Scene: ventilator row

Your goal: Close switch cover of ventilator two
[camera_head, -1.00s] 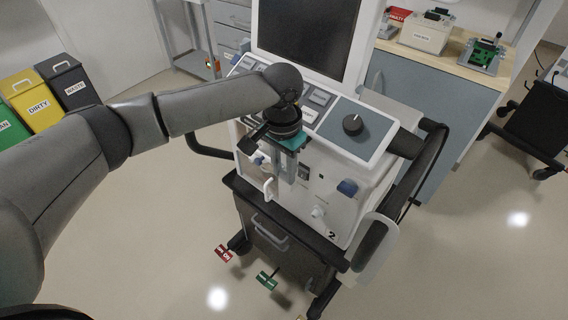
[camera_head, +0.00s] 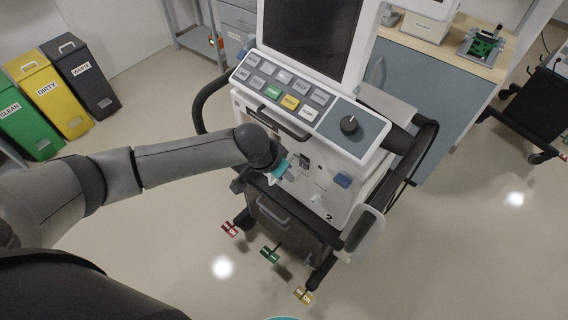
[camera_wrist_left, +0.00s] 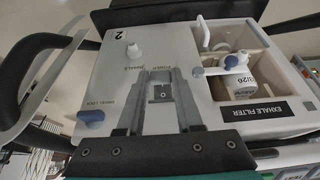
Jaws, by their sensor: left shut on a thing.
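Ventilator two (camera_head: 345,205) stands in the middle of the head view, with the number 2 low on its white front panel. My left gripper (camera_head: 290,172) is at this panel; it fills the middle of the left wrist view (camera_wrist_left: 160,76). Its two grey fingers stand either side of a small dark plate with a round mark, the power switch or its cover (camera_wrist_left: 162,92), below the POWER label. The gripper is shut on this part; the fingers hide its edges, so the cover's angle cannot be told. My right gripper is not in view.
The button panel (camera_head: 285,92) and screen are above. Red, green and yellow pedals (camera_head: 270,255) are low in front.

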